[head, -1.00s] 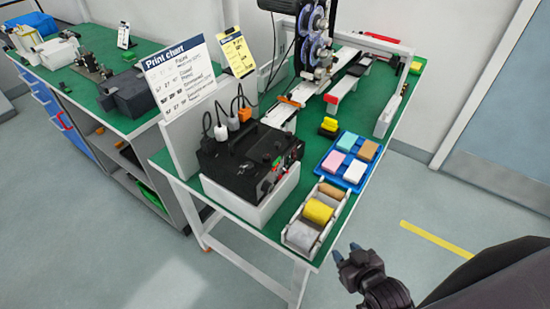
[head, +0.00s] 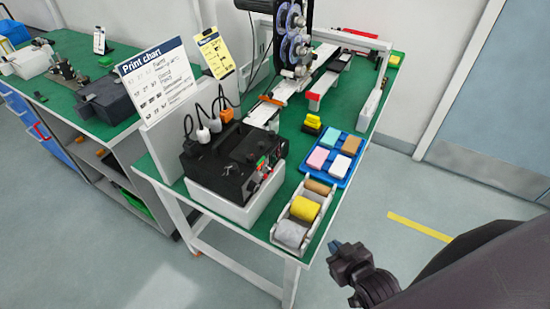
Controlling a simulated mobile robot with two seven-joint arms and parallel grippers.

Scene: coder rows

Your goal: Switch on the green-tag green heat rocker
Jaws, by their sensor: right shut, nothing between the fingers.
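A black box (head: 225,160) sits in a white tray at the front of the green bench. Its right end carries small controls, among them a small green patch (head: 262,161) with red beside it. These are too small to tell which is the green-tag heat rocker or how it is set. My right gripper (head: 338,247) is shut and empty, in front of the bench's right front corner and apart from the box. My left gripper is not in view.
A white holder with rolls (head: 304,210) stands between the box and my right gripper. Behind it is a blue tray (head: 343,172) of coloured blocks. A print chart (head: 157,80) and cords with orange (head: 226,115) and white (head: 203,135) plugs stand behind the box. Floor at right is clear.

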